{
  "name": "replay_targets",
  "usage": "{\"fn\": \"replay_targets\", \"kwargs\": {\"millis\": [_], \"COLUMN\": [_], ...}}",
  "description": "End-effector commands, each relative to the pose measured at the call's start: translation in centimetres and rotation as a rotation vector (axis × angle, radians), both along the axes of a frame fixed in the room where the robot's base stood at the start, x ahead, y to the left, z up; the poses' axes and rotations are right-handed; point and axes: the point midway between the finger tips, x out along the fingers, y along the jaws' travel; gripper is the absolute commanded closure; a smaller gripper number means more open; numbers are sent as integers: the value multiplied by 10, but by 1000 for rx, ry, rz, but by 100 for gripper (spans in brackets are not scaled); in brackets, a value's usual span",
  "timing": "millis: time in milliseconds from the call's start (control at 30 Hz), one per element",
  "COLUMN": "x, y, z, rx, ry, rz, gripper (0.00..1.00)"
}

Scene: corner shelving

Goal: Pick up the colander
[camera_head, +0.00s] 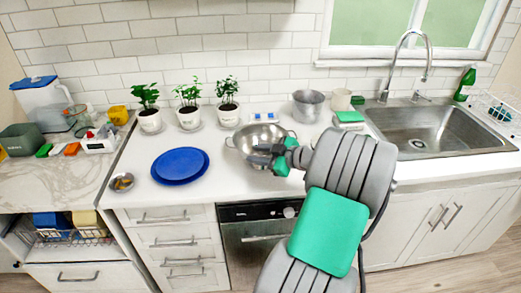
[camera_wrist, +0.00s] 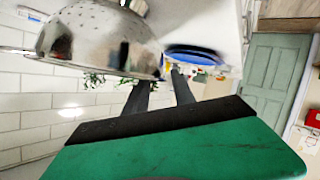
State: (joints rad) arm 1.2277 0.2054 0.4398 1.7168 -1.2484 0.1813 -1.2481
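The colander (camera_head: 243,141) is a shiny metal bowl with side handles, upright on the white counter below the potted plants. In the wrist view its perforated wall (camera_wrist: 95,38) fills the upper left, close to the fingers. My gripper (camera_head: 257,154) is at the colander's front right side, and its dark fingers cover part of the bowl. In the wrist view my gripper (camera_wrist: 163,80) has its two fingers apart, with the colander's rim near the fingertips. I cannot tell whether the rim is between them or touching.
A blue plate (camera_head: 180,165) lies left of the colander, with a small metal bowl (camera_head: 122,181) at the counter's left edge. Three potted plants (camera_head: 188,116) stand behind. A metal pot (camera_head: 307,105) and cream cup (camera_head: 341,99) stand right, before the sink (camera_head: 440,130).

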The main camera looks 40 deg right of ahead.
Motion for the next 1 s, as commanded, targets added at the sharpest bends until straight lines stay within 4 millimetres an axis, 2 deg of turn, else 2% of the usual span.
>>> {"fn": "replay_targets", "kwargs": {"millis": [100,300,700,1000], "x": [13,15,15,15], "y": [4,5,5,6], "z": [-4,-6,-6,-6], "rx": [0,-1,-1,0], "ry": [0,1,1,3], "rz": [2,2,3,3], "gripper": [69,69,100,100]}}
